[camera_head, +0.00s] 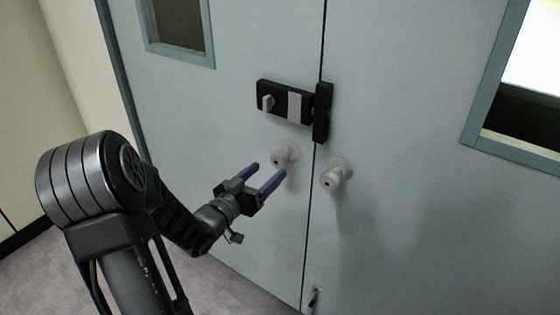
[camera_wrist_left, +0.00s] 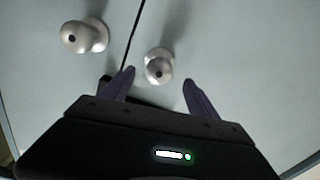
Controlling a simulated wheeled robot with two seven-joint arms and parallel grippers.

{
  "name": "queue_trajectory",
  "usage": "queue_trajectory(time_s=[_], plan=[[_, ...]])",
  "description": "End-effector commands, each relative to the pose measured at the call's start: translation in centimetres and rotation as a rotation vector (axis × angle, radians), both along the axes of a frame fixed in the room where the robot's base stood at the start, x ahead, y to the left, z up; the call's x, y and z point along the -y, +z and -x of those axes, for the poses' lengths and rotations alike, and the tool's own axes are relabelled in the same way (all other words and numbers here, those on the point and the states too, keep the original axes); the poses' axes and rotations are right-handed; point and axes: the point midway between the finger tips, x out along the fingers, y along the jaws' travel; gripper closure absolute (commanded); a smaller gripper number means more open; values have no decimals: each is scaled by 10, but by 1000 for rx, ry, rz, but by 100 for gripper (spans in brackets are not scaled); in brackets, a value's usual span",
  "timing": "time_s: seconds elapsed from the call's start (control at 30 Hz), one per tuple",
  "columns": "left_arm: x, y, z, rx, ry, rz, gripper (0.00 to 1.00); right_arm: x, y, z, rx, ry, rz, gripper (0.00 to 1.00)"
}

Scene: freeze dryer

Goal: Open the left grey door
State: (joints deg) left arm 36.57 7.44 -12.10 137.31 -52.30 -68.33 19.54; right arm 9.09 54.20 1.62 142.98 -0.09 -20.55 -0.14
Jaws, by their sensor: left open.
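The left grey door (camera_head: 215,110) stands closed against the right door (camera_head: 420,220). Its round, pale knob (camera_head: 285,154) sits close to the seam. My left gripper (camera_head: 268,172) is open, its two purple fingers pointing at this knob from just in front. In the left wrist view, the knob (camera_wrist_left: 158,66) appears between and slightly beyond the fingertips (camera_wrist_left: 158,78); I see no contact. The right door's knob (camera_head: 337,173) is across the seam, and also shows in the left wrist view (camera_wrist_left: 84,36). My right gripper is out of view.
A black latch (camera_head: 285,101) with a grey turn piece is mounted above the knobs, beside a black block (camera_head: 322,112) at the seam. Both doors have windows. A small fitting (camera_head: 314,298) sits low at the seam. A beige wall (camera_head: 75,75) is at left.

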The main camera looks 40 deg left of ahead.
Motion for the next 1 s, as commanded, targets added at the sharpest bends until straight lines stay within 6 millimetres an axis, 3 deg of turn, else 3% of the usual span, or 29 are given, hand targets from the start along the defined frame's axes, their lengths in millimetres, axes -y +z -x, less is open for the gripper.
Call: queue_trajectory(time_s=[0.3,0.5,0.8,1.0], plan=[[1,0,-47,0,-3,2,31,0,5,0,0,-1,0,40],[0,0,-67,-1,-1,0,31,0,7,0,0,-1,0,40],[-1,0,-70,-1,-1,0,31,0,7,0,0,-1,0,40],[-1,0,-70,-1,0,0,46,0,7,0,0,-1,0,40]])
